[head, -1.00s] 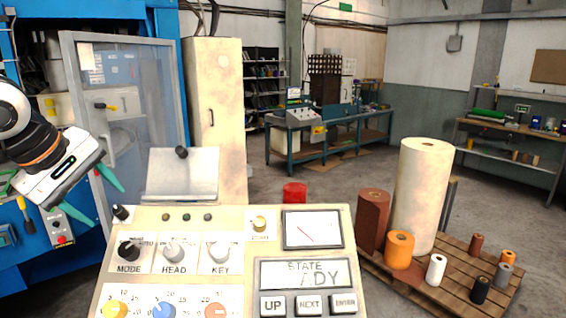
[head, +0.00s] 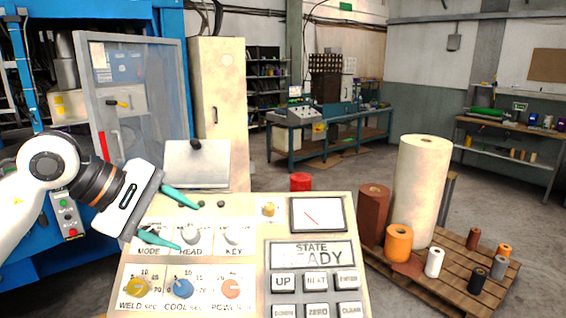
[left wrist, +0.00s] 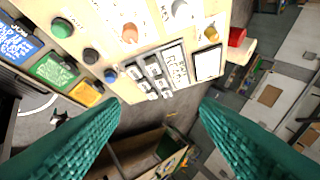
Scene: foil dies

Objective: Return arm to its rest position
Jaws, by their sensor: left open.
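My left gripper (head: 172,217) is over the upper left part of the control panel (head: 335,209) in the head view. Its two teal fingers are spread apart with nothing between them. It hides part of the MODE knob area. In the left wrist view the open fingers (left wrist: 160,140) frame the floor, with the panel's buttons and display (left wrist: 176,66) beyond them. The display on the panel reads STATE READY in the head view. My right gripper is in neither view.
A blue machine with a clear door (head: 135,95) stands at the left. A pale cabinet (head: 217,90) is behind the panel. A pallet (head: 450,280) with several foil rolls, one tall white roll (head: 420,190), stands at the right. Open floor lies beyond the panel.

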